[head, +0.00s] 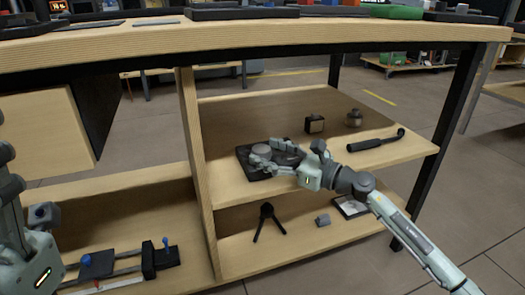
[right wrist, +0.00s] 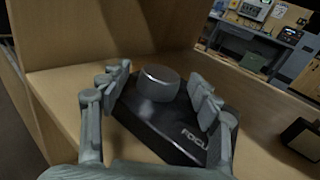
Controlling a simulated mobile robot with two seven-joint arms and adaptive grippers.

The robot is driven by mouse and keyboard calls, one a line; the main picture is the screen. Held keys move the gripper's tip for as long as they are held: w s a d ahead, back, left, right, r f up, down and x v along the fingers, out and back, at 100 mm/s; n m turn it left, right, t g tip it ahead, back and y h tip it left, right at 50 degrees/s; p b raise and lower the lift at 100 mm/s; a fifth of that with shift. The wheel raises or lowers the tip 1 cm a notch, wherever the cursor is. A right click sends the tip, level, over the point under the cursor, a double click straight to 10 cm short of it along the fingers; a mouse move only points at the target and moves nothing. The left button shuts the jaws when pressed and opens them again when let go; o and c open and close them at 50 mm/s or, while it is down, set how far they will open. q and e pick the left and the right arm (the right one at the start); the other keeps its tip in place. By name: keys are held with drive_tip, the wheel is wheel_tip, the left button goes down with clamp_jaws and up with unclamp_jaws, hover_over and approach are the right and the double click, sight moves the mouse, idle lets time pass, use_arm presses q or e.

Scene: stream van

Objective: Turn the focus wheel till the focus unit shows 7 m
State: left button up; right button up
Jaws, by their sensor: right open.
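The focus unit (head: 258,172) is a dark flat box on the upper shelf under the table. In the right wrist view the box (right wrist: 152,135) bears part of the word FOCUS. The focus wheel (right wrist: 158,84) is a grey round knob on its top. My right gripper (head: 272,155) is open over the unit. In the right wrist view its fingers stand on either side of the wheel, with visible gaps. I see no readable distance figure. My left arm shows at the left edge of the head view, but its fingers are out of view.
A small boxy device (head: 314,124), a round jar-like object (head: 354,118) and a black handle (head: 375,142) lie on the same shelf. A small tripod (head: 266,220) and grey block (head: 322,220) are below. An upright wooden divider (head: 196,170) stands left of the unit.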

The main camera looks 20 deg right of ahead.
drive_tip(key=shift+x, duration=1.1)
drive_tip(key=shift+c, duration=0.3)
